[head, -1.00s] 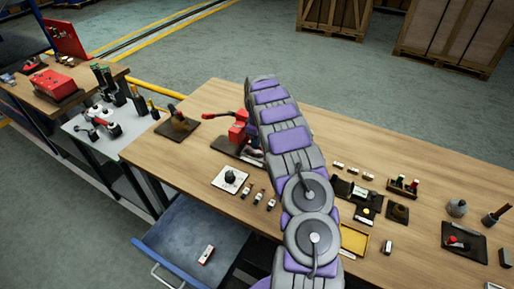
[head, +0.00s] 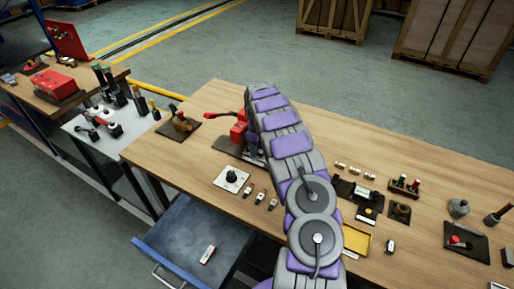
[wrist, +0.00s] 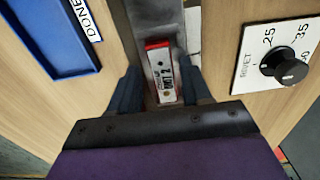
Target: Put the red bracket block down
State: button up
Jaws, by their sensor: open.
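The red bracket block (wrist: 161,75) shows in the wrist view, with a red upper edge and a white labelled face. It lies against a grey metal strip (wrist: 160,18). My gripper (wrist: 160,84) is open, with one dark finger on each side of the block. I cannot tell whether either finger touches it. In the head view my arm hides the gripper and this block.
A dial plate marked RIVET (wrist: 272,62) is at the right in the wrist view, and a blue DONE tray (wrist: 58,70) at the left. In the head view, a red-handled tool (head: 238,132) stands beside my arm. An open blue drawer (head: 180,235) juts out in front.

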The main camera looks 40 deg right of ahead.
jog(key=shift+a+r, duration=0.15)
jog(key=shift+a, duration=0.5)
jog(key=shift+d+r, duration=0.35)
jog(key=shift+r, duration=0.1)
notch_tip(320, 180, up, 10)
jog(key=p, duration=0.2)
jog(key=s+a+r+m+g, duration=0.1)
jog(key=s+a+r+m, duration=0.1)
jog(key=s+a+r, duration=0.75)
jog(key=s+a+r+m, duration=0.1)
jog(key=s+a+r, duration=0.55)
jog(key=a, duration=0.55)
jog(key=s+a, duration=0.5)
jog(key=s, duration=0.3)
jog(key=s+a+f+m, duration=0.1)
jog(key=s+a, duration=0.4)
jog(key=s, duration=0.4)
jog(key=s+a+f, duration=0.1)
jog(key=s+a, duration=0.4)
jog(key=s, duration=0.4)
jog(key=shift+s+g, duration=0.2)
jog(key=shift+g, duration=0.2)
